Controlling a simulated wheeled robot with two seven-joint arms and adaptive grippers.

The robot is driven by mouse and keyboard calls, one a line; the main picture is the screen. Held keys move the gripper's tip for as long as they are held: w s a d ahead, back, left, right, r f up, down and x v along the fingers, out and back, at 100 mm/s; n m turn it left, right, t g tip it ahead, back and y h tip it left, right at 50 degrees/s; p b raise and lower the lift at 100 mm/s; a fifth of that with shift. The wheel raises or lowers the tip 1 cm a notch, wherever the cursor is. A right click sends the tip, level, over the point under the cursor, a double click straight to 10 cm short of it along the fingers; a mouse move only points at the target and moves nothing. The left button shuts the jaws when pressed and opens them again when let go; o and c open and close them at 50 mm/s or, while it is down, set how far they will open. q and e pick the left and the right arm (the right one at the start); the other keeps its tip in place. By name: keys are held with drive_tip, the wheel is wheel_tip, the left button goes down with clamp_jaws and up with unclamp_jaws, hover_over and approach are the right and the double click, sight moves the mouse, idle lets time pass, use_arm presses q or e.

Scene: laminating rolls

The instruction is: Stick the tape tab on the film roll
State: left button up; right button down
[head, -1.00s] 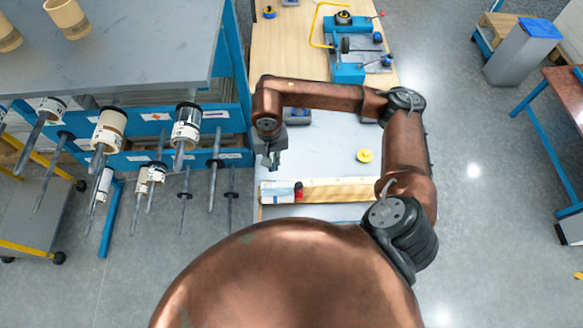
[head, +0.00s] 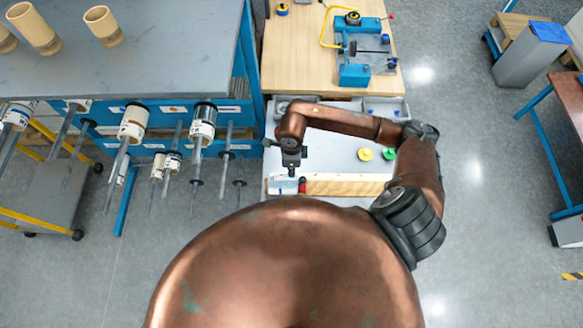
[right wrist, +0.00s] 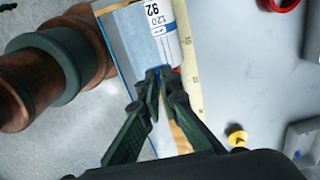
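A white film roll with a printed label (right wrist: 160,28) lies at the top of the right wrist view. In the head view a white labelled piece (head: 283,186) lies at the left end of the wooden strip, close below my right gripper (head: 291,171). In the right wrist view the gripper's fingertips (right wrist: 161,76) come together just at the roll's near end. A small blue patch and a red part show at the tips. I cannot tell whether the blue is the tape tab, or whether tips and roll touch. My left gripper is out of view.
A wooden strip (head: 346,187) lies along the grey worktop. A yellow disc (head: 365,154) and a green disc (head: 389,154) sit behind it. A rack with several rolls on rods (head: 133,124) stands at the left. A blue device (head: 356,73) is on the far table.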

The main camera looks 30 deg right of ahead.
sight(292, 180)
drive_tip(key=shift+f, duration=0.5)
drive_tip(key=shift+f+b, duration=0.85)
drive_tip(key=shift+f, duration=0.3)
drive_tip(key=shift+f+b, duration=0.45)
drive_tip(key=shift+f, duration=0.35)
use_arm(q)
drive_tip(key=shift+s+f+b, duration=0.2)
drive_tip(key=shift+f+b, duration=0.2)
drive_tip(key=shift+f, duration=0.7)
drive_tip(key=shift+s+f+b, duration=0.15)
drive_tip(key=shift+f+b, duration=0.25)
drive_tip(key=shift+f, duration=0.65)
use_arm(e)
drive_tip(key=shift+f, duration=0.8)
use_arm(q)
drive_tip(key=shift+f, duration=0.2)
use_arm(e)
drive_tip(key=shift+f, duration=0.2)
drive_tip(key=c, duration=2.1)
unclamp_jaws()
